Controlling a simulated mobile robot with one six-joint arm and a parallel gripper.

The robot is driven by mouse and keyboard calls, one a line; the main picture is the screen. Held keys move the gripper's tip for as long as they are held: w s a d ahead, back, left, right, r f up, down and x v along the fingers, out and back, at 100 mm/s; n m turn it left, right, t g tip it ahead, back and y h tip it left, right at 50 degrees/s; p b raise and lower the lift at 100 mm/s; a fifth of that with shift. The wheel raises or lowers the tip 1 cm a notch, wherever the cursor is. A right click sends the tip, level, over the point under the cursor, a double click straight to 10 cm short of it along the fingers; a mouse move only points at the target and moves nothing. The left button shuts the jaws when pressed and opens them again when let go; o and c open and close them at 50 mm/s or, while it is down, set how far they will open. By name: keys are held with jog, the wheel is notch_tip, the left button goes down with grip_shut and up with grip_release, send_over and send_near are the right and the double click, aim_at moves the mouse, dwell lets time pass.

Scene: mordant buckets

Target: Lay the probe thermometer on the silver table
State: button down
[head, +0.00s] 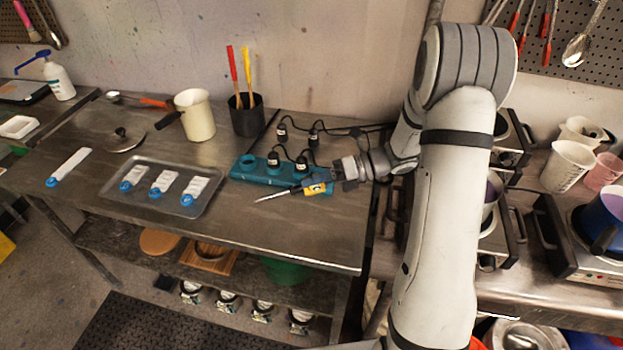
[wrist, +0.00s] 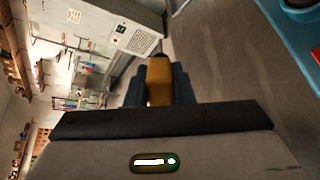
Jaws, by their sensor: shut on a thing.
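The probe thermometer (head: 316,189) has a yellow body and a thin metal spike that points left in the head view. My gripper (head: 333,182) is shut on its yellow body, which also shows between the fingers in the wrist view (wrist: 158,80). The thermometer is held over the right part of the silver table (head: 240,222), in front of the teal power strip. I cannot tell how high it is above the surface.
The teal power strip (head: 262,178) with black plugs lies close behind the thermometer. A metal tray (head: 150,204) with several white, blue-ended items lies left. A cream pot (head: 196,116) and a black holder (head: 246,118) stand at the back. The table's front right strip is bare.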

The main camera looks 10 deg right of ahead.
jog(key=shift+a+f+b, duration=0.1)
jog(key=shift+f+b, duration=2.75)
jog(key=shift+f, duration=1.65)
jog(key=c, duration=1.2)
grip_release()
jog(key=shift+o, duration=0.2)
jog(key=b+v, duration=0.1)
jog(key=v, duration=0.6)
jog(key=shift+d+r, duration=0.1)
jog(key=shift+d, duration=0.2)
